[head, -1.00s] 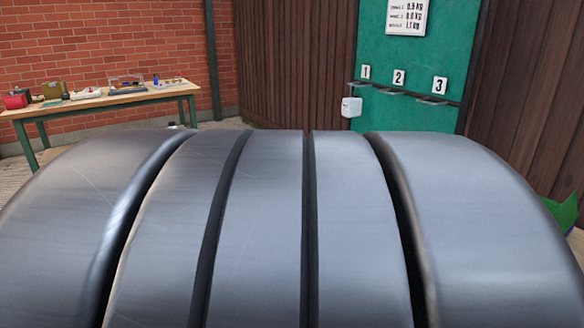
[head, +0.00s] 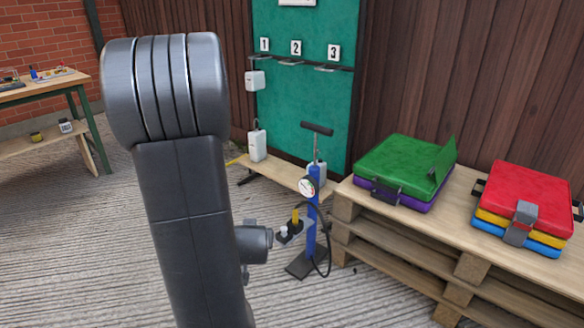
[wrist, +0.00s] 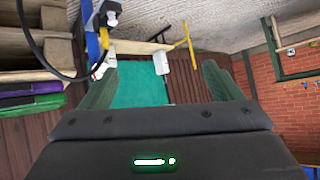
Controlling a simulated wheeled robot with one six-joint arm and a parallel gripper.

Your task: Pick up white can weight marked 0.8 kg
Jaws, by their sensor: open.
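White can-like weights show in the head view: one (head: 257,145) stands upright on a low wooden bench, and another (head: 317,172) is partly hidden behind the blue pump. A third (head: 255,80) hangs under the "1" label on the green board. No mass marking is legible on any of them, so I cannot tell which is 0.8 kg. In the upside-down wrist view, a white can (wrist: 161,63) shows between the green fingers of my gripper (wrist: 160,72), beyond them. My gripper is open and empty. My arm hides it in the head view.
The blue pump (head: 312,215) with its black hose stands before the low bench (head: 285,176). A pallet stack (head: 400,235) at right carries green and red folded castles. A workbench (head: 50,88) stands at far left. The paved floor between is clear.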

